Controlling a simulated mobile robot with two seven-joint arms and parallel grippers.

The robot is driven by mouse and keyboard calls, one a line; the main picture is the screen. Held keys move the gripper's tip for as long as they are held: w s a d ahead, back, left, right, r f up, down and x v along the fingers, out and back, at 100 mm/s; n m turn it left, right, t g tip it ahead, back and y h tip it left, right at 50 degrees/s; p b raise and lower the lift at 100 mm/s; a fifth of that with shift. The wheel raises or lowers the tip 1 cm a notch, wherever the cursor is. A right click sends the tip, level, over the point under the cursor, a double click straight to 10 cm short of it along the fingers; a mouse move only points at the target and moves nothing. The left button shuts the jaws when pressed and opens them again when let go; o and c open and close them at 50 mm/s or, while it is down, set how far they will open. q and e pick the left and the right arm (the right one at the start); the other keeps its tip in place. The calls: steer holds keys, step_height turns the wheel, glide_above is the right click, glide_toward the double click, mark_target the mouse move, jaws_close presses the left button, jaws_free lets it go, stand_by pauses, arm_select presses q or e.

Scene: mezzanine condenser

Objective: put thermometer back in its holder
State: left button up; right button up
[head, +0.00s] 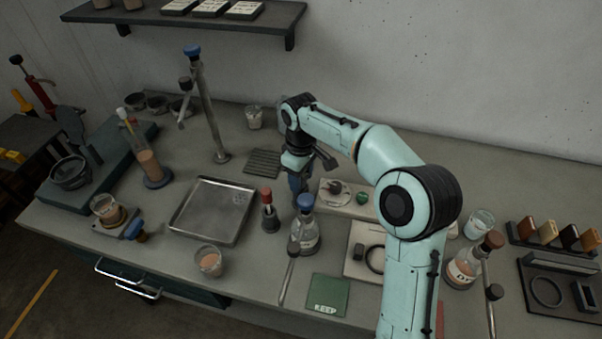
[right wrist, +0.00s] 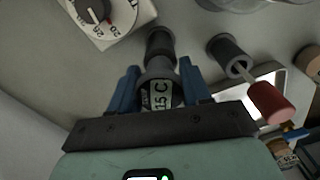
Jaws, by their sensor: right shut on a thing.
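My right gripper (head: 297,186) is above the bench, pointing down behind a blue-capped bottle (head: 305,230). In the right wrist view the blue fingers (right wrist: 160,92) are shut on a dark piece with a pale "15 C" label, which I take for the thermometer (right wrist: 160,96). A dark cylinder (right wrist: 160,45) lies in line beyond it, perhaps its holder; I cannot tell whether the two touch. Beside it a red-capped rod (right wrist: 270,102) stands in a similar dark socket (right wrist: 229,52); in the head view its red cap (head: 266,195) is left of my gripper. My left gripper is not in view.
A white panel with a dial (right wrist: 97,10) is close by. A metal tray (head: 212,210) lies to the left and a clamp stand (head: 207,110) is behind it.

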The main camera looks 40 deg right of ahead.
steer(key=o, duration=1.3)
steer(key=shift+r, duration=0.1)
arm_select(q)
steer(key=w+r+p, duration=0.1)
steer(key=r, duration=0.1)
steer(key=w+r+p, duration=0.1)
steer(key=p, duration=0.1)
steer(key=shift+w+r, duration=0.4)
arm_select(e)
step_height(320, 180, up, 13)
steer(key=shift+r, duration=0.1)
